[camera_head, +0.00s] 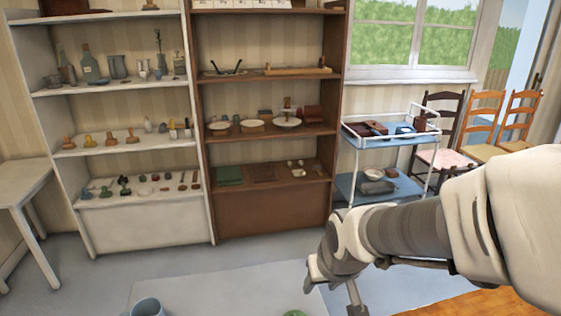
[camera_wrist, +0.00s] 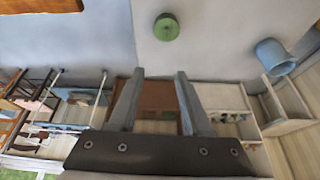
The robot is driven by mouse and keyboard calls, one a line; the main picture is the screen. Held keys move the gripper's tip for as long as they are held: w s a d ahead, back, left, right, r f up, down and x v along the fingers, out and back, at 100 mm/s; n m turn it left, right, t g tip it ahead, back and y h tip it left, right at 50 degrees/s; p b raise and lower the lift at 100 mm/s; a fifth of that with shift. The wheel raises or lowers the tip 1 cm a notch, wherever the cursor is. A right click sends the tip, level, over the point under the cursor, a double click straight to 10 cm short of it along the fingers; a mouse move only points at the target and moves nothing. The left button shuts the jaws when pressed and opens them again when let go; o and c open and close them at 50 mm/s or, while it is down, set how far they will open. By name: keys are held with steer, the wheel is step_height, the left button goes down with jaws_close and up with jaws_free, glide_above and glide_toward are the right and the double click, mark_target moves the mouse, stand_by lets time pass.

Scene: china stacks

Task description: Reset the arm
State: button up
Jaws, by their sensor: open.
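My arm reaches in from the right in the head view. My gripper (camera_head: 335,292) hangs from its end near the bottom edge, partly cut off. In the wrist view my gripper (camera_wrist: 160,74) shows two separated grey fingers with nothing between them. The shelves appear upside down beyond them.
A white shelf unit (camera_head: 150,218) and a brown one (camera_head: 270,215) stand against the wall with small wares. A blue and white trolley (camera_head: 400,182) and several chairs (camera_head: 487,125) stand at right. A blue-grey pot (camera_wrist: 275,55) and a round green object (camera_wrist: 166,27) are near the front.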

steer(key=s+d+r+m+p, duration=0.1)
steer(key=s+d+r+p, duration=0.1)
steer(key=s+r, duration=0.4)
steer(key=s+d+r+p, duration=0.3)
steer(key=s+r+p, duration=0.2)
steer(key=r, duration=0.8)
steer(key=shift+s+d+m+t+h, duration=0.35)
steer(key=shift+s+m+t+h, duration=0.05)
steer(key=shift+r, duration=0.1)
